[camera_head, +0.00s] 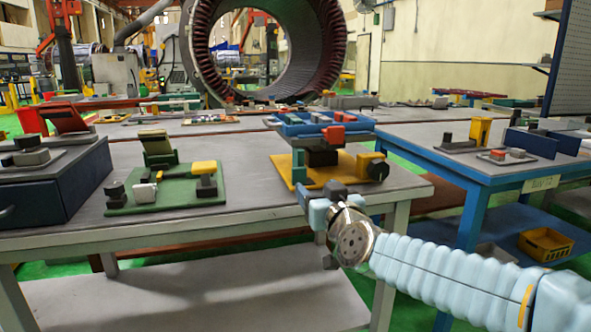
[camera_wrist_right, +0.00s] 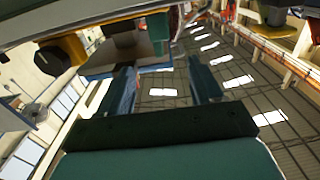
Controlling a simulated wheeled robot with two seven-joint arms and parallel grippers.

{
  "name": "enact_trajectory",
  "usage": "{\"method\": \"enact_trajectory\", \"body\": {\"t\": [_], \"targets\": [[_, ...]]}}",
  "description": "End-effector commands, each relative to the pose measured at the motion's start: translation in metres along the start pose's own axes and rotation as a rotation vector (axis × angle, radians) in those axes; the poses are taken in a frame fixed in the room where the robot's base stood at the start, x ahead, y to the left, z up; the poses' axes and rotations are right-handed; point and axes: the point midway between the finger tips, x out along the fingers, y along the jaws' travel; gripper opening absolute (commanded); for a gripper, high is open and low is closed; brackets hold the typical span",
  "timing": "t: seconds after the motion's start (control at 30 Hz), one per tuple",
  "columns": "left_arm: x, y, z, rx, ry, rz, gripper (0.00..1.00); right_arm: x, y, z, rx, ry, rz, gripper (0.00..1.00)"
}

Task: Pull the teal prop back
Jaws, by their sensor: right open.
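A fixture with a yellow base plate (camera_head: 283,170) stands near the table's front right corner. A blue tray (camera_head: 290,128) sits raised above it, with a red block (camera_head: 334,135) and a dark block (camera_head: 322,152) at its front. A small green-teal upright piece (camera_head: 299,169) stands at the base's left side; it may be the teal prop, but I cannot tell surely. My right gripper (camera_head: 320,192) is at the fixture's front edge. In the right wrist view, its two fingers (camera_wrist_right: 163,86) are apart with nothing between them. My left gripper is out of view.
A green fixture board (camera_head: 150,203) lies to the left, beside a dark blue drawer box (camera_head: 60,190). A black and yellow knob (camera_head: 373,166) stands at the yellow base's right. A blue table (camera_head: 450,150) is at the right. Bare tabletop shows between the two fixtures.

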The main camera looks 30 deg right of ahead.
Motion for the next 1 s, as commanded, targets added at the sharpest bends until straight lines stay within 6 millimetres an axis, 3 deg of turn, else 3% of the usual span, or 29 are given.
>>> {"method": "enact_trajectory", "body": {"t": [0.3, 0.5, 0.7, 0.97, 1.0], "targets": [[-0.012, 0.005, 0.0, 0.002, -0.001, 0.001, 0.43, 0.074, -0.001, 0.001, 0.003, -0.005, -0.002, 0.65], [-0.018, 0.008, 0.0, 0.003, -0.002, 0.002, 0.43, 0.108, -0.001, 0.0, 0.001, -0.002, -0.002, 0.65], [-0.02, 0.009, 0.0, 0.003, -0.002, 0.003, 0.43, 0.122, -0.001, 0.001, 0.001, -0.002, -0.001, 0.65], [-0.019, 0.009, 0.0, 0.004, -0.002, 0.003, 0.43, 0.122, -0.001, 0.002, 0.001, -0.002, -0.001, 0.65], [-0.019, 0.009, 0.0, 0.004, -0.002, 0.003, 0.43, 0.122, -0.001, 0.002, 0.001, -0.002, -0.001, 0.59]]}}
